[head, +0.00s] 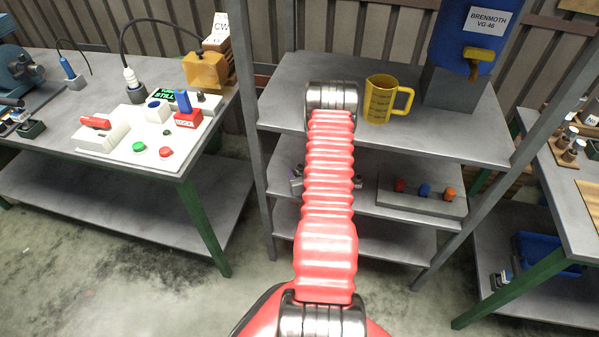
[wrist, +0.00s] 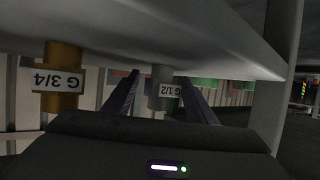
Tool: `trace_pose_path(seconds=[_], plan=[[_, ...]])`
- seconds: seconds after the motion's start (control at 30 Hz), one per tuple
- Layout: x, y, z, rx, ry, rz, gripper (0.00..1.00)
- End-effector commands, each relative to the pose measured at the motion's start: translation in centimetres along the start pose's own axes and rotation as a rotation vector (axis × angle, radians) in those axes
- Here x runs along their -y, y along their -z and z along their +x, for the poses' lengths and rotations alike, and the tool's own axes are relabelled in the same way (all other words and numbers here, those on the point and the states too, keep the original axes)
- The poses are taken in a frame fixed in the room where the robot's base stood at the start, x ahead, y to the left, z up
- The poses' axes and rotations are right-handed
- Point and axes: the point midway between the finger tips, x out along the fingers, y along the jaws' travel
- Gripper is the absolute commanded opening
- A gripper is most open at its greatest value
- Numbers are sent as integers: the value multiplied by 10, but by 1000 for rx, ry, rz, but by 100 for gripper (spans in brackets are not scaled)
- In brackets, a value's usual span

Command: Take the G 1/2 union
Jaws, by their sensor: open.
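The G 1/2 union (wrist: 162,88) is a grey upright piece with a white label, seen upside down in the wrist view. My gripper (wrist: 160,80) is open, with one dark finger to either side of this union. There seems to be a gap on both sides, and I cannot tell how deep the union sits between the fingers. A brass-coloured G 3/4 union (wrist: 60,80) stands to the left, outside the fingers. In the head view my red arm reaches down to the shelving and hides the gripper and the G 1/2 union.
A shelf surface (wrist: 200,45) fills the top of the wrist view, with a post (wrist: 277,85) at right. In the head view, a yellow jug (head: 377,103) stands on the upper shelf. A grey block with coloured pieces (head: 425,203) lies on the middle shelf, right of my arm.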

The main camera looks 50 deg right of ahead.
Motion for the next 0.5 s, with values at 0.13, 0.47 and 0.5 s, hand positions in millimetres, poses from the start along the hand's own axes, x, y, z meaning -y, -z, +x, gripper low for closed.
trace_pose_path(seconds=[0.13, 0.47, 0.5], plan=[[0, 0, 0, 0, 0, 0, 51], [0, 0, 0, 0, 0, 0, 38], [0, 0, 0, 0, 0, 0, 35]])
